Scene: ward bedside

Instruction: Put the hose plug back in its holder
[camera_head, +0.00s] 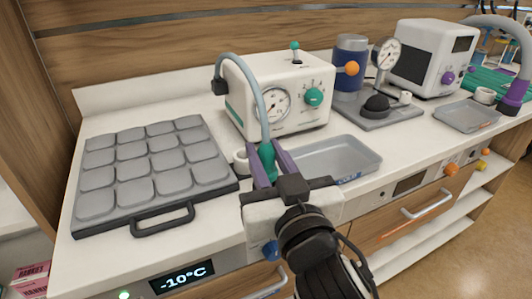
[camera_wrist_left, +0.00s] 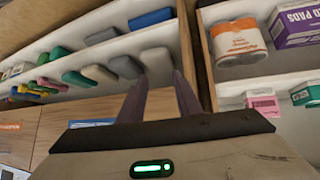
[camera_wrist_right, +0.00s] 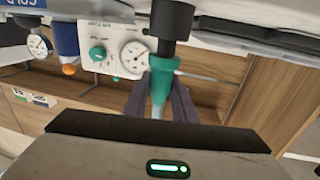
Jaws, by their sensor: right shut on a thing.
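My right gripper (camera_head: 264,160) is shut on the teal hose plug (camera_head: 268,163), low over the counter in front of the white gauge machine (camera_head: 277,95). A grey hose (camera_head: 257,90) arches from the machine's left side down to the plug. In the right wrist view the teal plug (camera_wrist_right: 160,75) sits between the fingers, with a black cylindrical part (camera_wrist_right: 172,22) at one end. A small white ring-like cup (camera_head: 241,160) stands just left of the plug, partly hidden; I cannot tell if it is the holder. My left gripper (camera_wrist_left: 160,80) is open and empty, facing shelves.
A grey padded tray (camera_head: 172,206) with a handle lies left. A shallow grey tray (camera_head: 358,158) is just right of the gripper. A gauge stand with a blue cylinder (camera_head: 350,85) and a second white machine (camera_head: 432,60) stand further right. Drawers are below the counter.

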